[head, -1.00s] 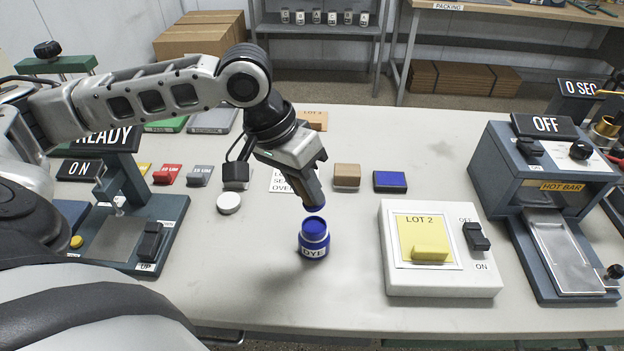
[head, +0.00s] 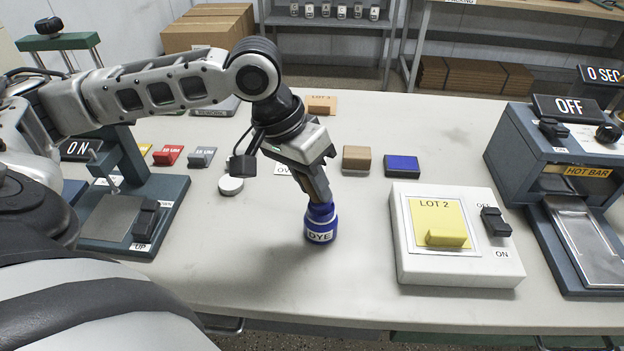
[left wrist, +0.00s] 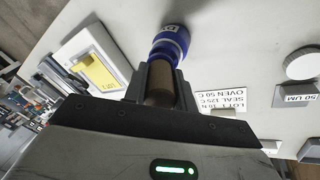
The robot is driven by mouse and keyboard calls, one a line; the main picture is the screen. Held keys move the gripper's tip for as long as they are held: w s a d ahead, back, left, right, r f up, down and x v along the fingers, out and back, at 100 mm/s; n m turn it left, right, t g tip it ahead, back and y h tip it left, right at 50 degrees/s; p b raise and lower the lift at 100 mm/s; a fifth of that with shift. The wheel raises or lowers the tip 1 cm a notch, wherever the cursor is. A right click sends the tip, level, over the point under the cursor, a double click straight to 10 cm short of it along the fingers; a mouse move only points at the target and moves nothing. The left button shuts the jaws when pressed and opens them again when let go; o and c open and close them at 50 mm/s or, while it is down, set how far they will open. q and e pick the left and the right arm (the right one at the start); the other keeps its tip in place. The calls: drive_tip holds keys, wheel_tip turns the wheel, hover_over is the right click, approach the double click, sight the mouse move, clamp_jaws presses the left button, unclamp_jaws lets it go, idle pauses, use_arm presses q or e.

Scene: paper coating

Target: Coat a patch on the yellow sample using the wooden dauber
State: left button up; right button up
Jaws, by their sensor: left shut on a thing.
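My left gripper (head: 314,182) points down and is shut on the wooden dauber (left wrist: 160,86), whose brown handle shows between the fingers in the left wrist view. The dauber's lower end is at the mouth of the blue dye bottle (head: 320,235), which stands upright on the table. How deep the tip is in the bottle is hidden. The bottle also shows in the left wrist view (left wrist: 170,41). The yellow sample (head: 437,218), marked LOT 2, lies flat on a white switch plate (head: 458,275) to the right of the bottle, with a raised yellow block on it. My right gripper is not in view.
A blue pad block (head: 402,165) and a brown block (head: 356,158) lie behind the bottle. A white round lid (head: 230,185) lies to the left. The HOT BAR machine (head: 565,175) stands at the right. The table front is clear.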

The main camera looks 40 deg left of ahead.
use_arm(q)
drive_tip(key=shift+f, duration=0.65)
idle(0.7)
idle(0.6)
drive_tip(key=shift+s+f+p, duration=0.1)
drive_tip(key=shift+p, duration=0.25)
idle(0.9)
drive_tip(key=shift+f, duration=0.1)
idle(0.4)
drive_tip(key=shift+s, duration=0.1)
idle(0.4)
wheel_tip(320, 180, up, 3)
drive_tip(key=p, duration=0.4)
drive_tip(key=shift+w+r+p, duration=0.2)
drive_tip(key=shift+r+p, duration=0.25)
drive_tip(key=shift+r, duration=1.75)
